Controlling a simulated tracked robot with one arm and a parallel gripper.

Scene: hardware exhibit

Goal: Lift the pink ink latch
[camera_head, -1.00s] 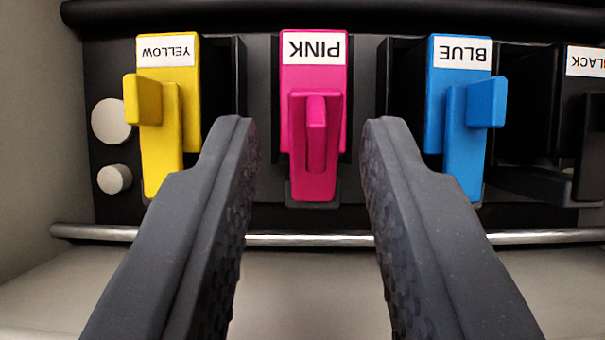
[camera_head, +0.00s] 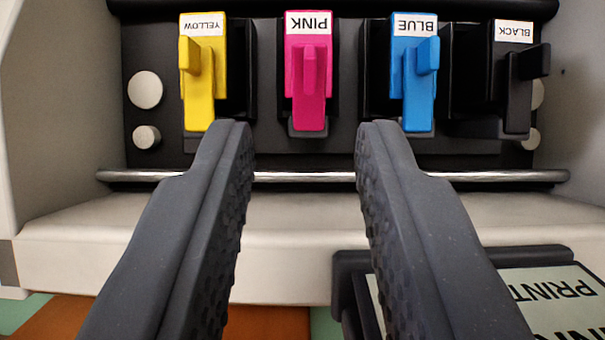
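The pink ink latch (camera_head: 309,85) is in the upper middle of the view, in a row of latches on a dark panel. Its label reads PINK, upside down, and a raised handle stands out from its face. My gripper (camera_head: 303,130) is open and empty. Its two dark textured fingers point toward the panel, with the pink latch in the gap beyond their tips. The fingers look short of the latch and do not touch it.
The yellow latch (camera_head: 204,80) is to the left, the blue latch (camera_head: 412,80) and black latch (camera_head: 516,85) to the right. A metal rod (camera_head: 300,177) crosses below them. A dark-framed sign (camera_head: 548,290) is at lower right, partly behind my right finger.

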